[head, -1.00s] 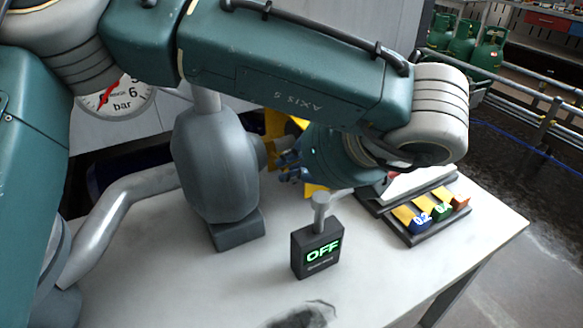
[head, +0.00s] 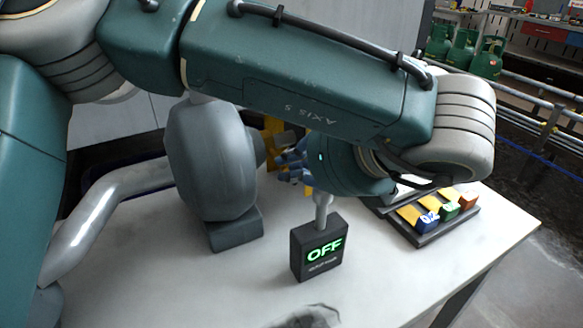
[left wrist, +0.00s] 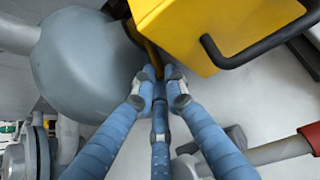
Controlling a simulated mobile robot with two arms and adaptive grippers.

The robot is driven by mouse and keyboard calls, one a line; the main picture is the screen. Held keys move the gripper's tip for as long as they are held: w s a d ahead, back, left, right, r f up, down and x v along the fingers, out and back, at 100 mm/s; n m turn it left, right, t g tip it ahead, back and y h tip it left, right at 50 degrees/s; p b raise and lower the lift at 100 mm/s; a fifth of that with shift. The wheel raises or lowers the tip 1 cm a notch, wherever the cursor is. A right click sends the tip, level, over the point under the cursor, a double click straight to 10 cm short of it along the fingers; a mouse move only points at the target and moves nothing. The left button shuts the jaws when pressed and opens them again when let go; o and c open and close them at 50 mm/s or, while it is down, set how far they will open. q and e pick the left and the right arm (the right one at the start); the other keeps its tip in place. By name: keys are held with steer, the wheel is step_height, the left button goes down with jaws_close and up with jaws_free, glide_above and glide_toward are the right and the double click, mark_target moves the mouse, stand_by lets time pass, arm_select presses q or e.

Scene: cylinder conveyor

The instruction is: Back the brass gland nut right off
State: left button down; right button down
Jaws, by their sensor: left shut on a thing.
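My left gripper (head: 292,166), with blue padded fingers, sits beside the right side of a rounded grey body (head: 212,165) standing on the white table. In the left wrist view the fingers (left wrist: 158,88) are closed in around a narrow brass-coloured piece (left wrist: 152,53), which looks like the gland nut. Only a sliver of it shows, between the grey body (left wrist: 88,62) and a yellow block (left wrist: 215,30); the fingers hide the rest. In the head view the nut cannot be made out behind the fingers and wrist. My right gripper is not in view.
A black box (head: 319,251) reading OFF stands in front of the gripper. A dark rack (head: 432,238) with coloured numbered blocks is at the right. A bent silver pipe (head: 100,205) runs left. The front of the white table (head: 400,285) has free room.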

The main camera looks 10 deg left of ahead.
arm_select(q)
steer(key=shift+w+r, duration=0.1)
steer(key=shift+r, duration=0.05)
steer(key=c, duration=2.1)
jaws_free()
steer(key=v, duration=1.2)
steer(key=shift+d, duration=0.1)
